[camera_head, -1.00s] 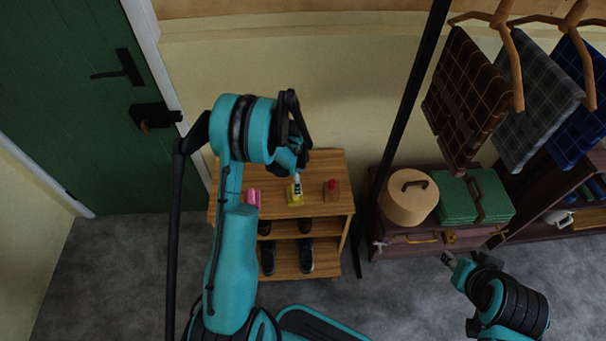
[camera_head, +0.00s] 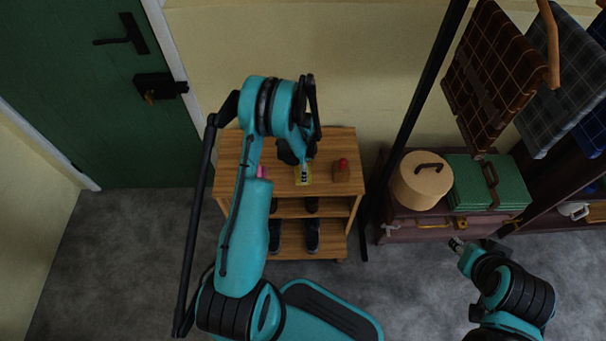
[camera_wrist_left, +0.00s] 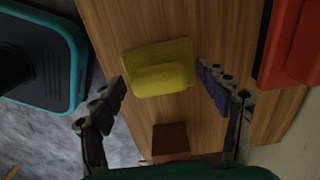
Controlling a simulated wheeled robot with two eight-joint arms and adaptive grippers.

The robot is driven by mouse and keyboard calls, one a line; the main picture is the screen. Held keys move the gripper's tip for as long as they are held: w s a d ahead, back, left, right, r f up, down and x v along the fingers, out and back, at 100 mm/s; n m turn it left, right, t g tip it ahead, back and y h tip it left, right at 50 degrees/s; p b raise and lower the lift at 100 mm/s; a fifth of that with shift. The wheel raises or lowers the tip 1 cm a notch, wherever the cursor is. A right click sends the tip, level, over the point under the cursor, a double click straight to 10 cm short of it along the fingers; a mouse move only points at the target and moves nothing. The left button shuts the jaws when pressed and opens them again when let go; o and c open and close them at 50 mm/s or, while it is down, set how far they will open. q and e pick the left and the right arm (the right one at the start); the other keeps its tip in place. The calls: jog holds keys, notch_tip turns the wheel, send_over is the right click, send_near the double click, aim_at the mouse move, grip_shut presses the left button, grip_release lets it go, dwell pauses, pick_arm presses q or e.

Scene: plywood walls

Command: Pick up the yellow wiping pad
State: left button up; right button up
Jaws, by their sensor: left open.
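The yellow wiping pad (camera_head: 303,180) lies on top of the small wooden shelf unit (camera_head: 343,183). In the left wrist view the pad (camera_wrist_left: 158,72) is a yellow slab with a raised block on it. My left gripper (camera_head: 305,170) is above the pad and partly covers it in the head view. In the left wrist view the left gripper (camera_wrist_left: 161,75) is open, with one finger on each side of the pad and nothing visibly held. My right gripper (camera_head: 456,244) is low at the right, away from the shelf; its jaws are too small to read.
A red-topped object (camera_head: 342,167) stands right of the pad; a pink item (camera_head: 263,172) is to its left, partly behind my arm. A red object (camera_wrist_left: 290,40) shows in the wrist view. Shoes (camera_head: 312,236) fill lower shelves. A black pole (camera_head: 408,110) stands right.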

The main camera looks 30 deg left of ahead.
pick_arm(q)
jog(key=c, duration=1.2)
jog(key=shift+c, duration=0.2)
jog(key=shift+r, duration=0.15)
notch_tip(320, 180, up, 10)
jog(key=p, duration=0.4)
